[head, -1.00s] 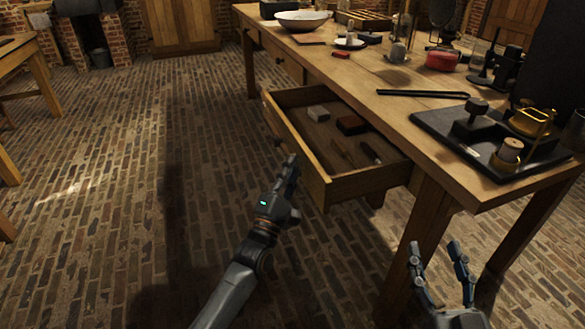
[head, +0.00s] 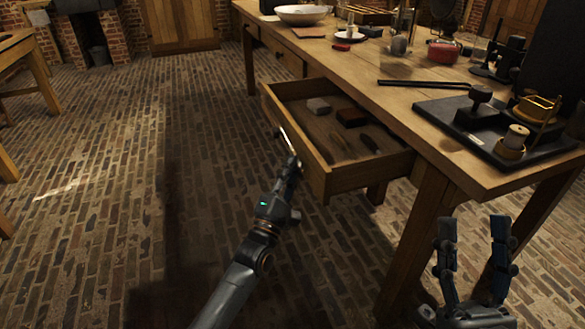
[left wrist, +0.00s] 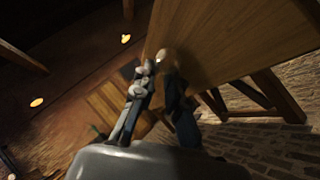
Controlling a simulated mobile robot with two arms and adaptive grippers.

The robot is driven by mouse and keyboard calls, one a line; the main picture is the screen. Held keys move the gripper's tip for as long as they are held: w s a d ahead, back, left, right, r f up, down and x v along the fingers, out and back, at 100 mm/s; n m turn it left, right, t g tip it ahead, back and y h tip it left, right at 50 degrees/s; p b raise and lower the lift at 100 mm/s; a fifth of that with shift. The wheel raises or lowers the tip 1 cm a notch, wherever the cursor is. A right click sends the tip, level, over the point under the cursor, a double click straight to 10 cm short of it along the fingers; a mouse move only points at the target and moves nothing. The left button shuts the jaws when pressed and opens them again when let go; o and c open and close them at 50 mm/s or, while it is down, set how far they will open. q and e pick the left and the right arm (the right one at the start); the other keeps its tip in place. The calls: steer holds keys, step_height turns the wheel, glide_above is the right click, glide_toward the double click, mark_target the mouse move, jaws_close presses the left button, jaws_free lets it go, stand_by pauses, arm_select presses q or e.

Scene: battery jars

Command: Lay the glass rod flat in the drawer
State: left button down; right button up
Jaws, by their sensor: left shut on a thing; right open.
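The drawer holds a grey block (head: 318,106), a dark brown block (head: 351,117) and dark slim items. My right gripper (head: 472,235) is open and empty, near the table's front right corner.
The wooden table (head: 440,130) above the drawer carries black rods (head: 425,84), a black tray with brass parts (head: 470,145), a white bowl (head: 303,14) and a red pot (head: 443,52). Some drawer floor between the items is bare. Brick floor (head: 110,200) is clear at left.

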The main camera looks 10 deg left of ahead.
arm_select(q)
steer(key=shift+f, duration=0.4)
steer(key=c, duration=1.3)
jaws_free()
steer(key=shift+r, duration=0.1)
